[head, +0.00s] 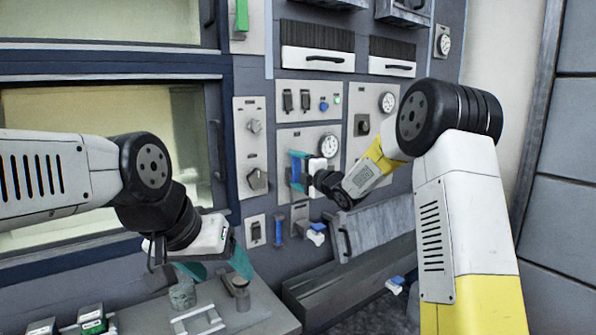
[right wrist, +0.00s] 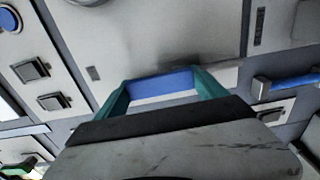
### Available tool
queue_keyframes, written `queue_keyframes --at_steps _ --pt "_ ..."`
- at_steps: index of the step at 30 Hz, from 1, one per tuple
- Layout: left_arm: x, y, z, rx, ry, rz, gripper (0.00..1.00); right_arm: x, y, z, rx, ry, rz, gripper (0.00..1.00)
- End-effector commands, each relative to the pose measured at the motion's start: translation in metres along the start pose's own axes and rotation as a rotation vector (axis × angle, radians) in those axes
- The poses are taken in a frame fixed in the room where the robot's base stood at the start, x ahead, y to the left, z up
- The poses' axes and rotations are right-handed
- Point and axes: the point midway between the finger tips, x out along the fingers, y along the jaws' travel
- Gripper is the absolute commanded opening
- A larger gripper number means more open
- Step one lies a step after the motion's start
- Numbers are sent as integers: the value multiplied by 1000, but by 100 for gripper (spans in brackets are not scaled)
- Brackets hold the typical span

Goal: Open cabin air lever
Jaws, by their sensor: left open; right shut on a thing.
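A blue lever (right wrist: 160,86) lies between the two teal fingers of my right gripper (right wrist: 163,92), which is shut on it. In the head view my right gripper (head: 302,170) is at the grey wall panel below a round gauge (head: 330,145). The fingers hide much of the lever there, and I cannot read a label naming it as the cabin air lever. My left gripper (head: 215,268) is open, its teal fingers apart, low over the bench at the lower left.
Blue handles stand below the right gripper, one upright (head: 279,229) and one with a white part (head: 316,234). A panel with knobs (head: 257,179) is to the left. The bench (head: 250,318) holds a grey cylinder (head: 182,296) and a small rack (head: 198,320).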

Motion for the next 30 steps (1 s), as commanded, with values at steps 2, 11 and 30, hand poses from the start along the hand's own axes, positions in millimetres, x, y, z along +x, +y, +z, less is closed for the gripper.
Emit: queue_keyframes --at_steps 2,11,30 --pt "0 0 0 0 0 0 68 0 -1 0 -4 0 -3 8" --pt "0 0 0 0 0 0 68 0 -2 0 -4 1 -3 93" --pt "0 0 0 0 0 0 68 -51 -1 1 -2 -1 -3 100"
